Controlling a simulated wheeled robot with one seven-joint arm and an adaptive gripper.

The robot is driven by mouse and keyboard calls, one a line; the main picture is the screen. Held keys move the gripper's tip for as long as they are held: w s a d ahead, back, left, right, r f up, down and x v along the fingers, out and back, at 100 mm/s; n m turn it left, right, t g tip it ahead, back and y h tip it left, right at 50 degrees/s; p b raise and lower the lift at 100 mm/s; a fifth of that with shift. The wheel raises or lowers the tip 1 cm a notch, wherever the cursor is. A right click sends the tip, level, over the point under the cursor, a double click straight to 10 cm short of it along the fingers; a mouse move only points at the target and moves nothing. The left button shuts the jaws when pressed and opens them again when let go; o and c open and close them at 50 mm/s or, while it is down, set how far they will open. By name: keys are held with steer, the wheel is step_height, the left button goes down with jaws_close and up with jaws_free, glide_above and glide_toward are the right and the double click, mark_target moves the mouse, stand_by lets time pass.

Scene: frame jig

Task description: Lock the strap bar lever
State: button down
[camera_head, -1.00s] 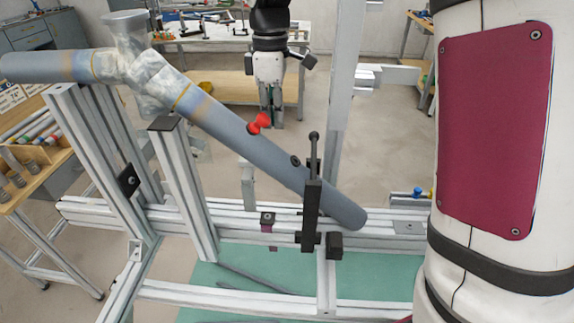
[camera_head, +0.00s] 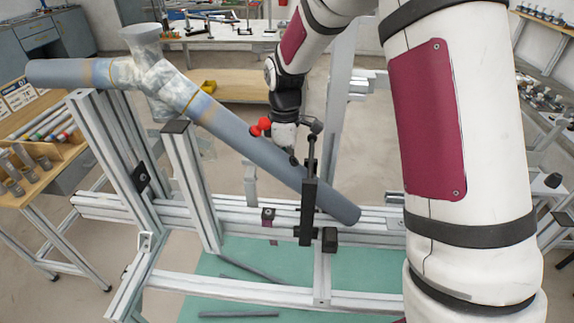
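A grey pipe (camera_head: 240,142) with a clear, wrapped branch joint (camera_head: 160,78) lies slanting across the aluminium frame jig (camera_head: 184,185). A black upright bar (camera_head: 308,205) with a thin lever (camera_head: 311,155) stands in front of the pipe's lower right end; the lever points up. A red part (camera_head: 261,127) shows at the pipe's upper edge. My gripper (camera_head: 290,152) points down just behind the pipe, between the red part and the lever. Its fingertips are partly hidden, so touch and finger opening cannot be told.
A tall aluminium post (camera_head: 335,110) stands right of my gripper. My arm fills the right side. Loose dark rods (camera_head: 240,314) lie on the green mat (camera_head: 370,270). A wooden bench (camera_head: 45,185) with tools stands at the left, and a white-topped table (camera_head: 225,32) at the back.

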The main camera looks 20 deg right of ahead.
steer(key=shift+f, duration=0.1)
steer(key=shift+s+d+f, duration=0.25)
steer(key=shift+d+f, duration=0.05)
steer(key=shift+f, duration=0.25)
